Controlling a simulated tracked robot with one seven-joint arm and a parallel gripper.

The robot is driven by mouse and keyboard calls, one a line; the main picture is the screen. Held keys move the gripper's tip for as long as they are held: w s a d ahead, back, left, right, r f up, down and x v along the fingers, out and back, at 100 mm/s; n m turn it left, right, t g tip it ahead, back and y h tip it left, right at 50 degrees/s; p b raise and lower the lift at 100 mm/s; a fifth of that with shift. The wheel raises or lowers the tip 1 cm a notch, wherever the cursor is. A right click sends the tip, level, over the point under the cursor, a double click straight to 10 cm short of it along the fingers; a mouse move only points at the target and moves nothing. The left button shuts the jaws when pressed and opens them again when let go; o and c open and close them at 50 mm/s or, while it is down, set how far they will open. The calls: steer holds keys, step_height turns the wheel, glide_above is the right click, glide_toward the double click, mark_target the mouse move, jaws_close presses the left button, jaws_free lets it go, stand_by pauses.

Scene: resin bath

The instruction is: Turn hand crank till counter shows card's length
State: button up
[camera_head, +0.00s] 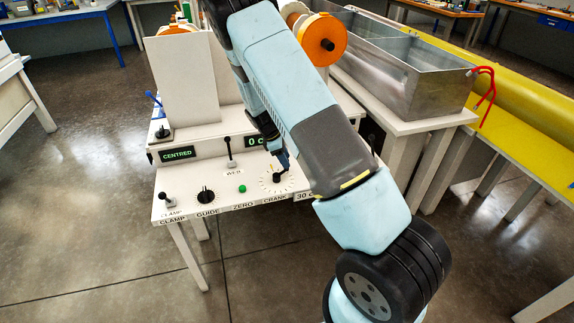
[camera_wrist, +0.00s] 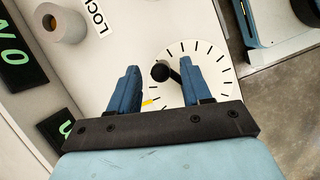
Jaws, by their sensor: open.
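The hand crank (camera_head: 277,178) sits on a white dial with black tick marks on the sloping panel. In the wrist view its dark knob (camera_wrist: 160,73) and arm show on the dial (camera_wrist: 212,62). My gripper (camera_wrist: 158,80) is open, with its blue fingers on either side of the knob; contact cannot be told. The counter (camera_head: 255,142) is a green-lit display behind the crank, partly hidden by my arm; a "0" shows. A card (camera_head: 304,195) on the panel's front edge reads "30", with the rest cut off by my arm.
The panel also holds a clamp lever (camera_head: 168,201), a guide knob (camera_head: 206,196), a green zero button (camera_head: 242,188), an upright lever (camera_head: 228,152) and a "CENTRED" display (camera_head: 176,154). A metal trough (camera_head: 425,92) stands behind right.

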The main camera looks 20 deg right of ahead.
mark_target(288, 170)
steer(key=shift+x, duration=1.85)
steer(key=c, duration=0.9)
steer(key=shift+a, duration=0.2)
steer(key=shift+d, duration=0.15)
